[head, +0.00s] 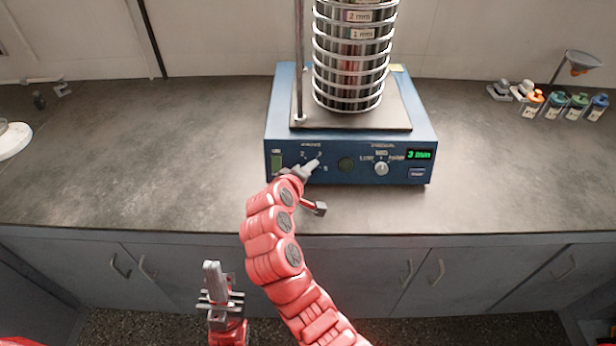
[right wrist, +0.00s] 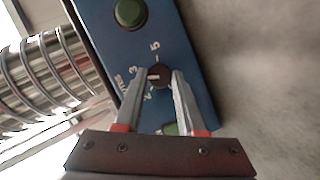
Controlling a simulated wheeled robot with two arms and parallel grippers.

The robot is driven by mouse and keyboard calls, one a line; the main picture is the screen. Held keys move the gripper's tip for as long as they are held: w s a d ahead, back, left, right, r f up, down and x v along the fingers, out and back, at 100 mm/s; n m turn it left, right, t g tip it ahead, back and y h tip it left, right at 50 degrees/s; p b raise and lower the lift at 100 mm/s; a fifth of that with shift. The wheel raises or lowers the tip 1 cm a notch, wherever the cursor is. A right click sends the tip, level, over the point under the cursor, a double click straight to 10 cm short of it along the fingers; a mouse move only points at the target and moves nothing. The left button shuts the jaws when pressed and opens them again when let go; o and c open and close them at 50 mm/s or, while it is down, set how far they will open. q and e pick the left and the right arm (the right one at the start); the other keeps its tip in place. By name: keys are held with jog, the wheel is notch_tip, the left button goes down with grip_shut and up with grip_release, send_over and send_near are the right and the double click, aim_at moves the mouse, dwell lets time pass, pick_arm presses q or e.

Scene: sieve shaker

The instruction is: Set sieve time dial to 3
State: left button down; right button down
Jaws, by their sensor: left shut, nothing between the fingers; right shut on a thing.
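The blue sieve shaker (head: 350,140) stands on the counter with a stack of metal sieves (head: 352,60) on top. Its lit display (head: 419,155) reads "3 min". My left gripper (head: 212,270) is shut and empty, below the counter edge.
A second knob (head: 381,168) and a round green button (head: 346,164) are on the same panel, right of the time dial. The counter on both sides of the shaker is mostly clear.

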jog(key=shift+f+m+g+y+b, duration=0.15)
jog(key=shift+m+g+y+b, duration=0.2)
jog(key=shift+m+b, duration=0.55)
jog(key=shift+d+m, duration=0.1)
jog(key=shift+m, duration=0.3)
jog(key=c, duration=0.5)
grip_release()
jog(key=shift+r, duration=0.2)
jog(key=p+v, duration=0.2)
jog(key=v, duration=1.5)
jog(key=shift+r, duration=0.15)
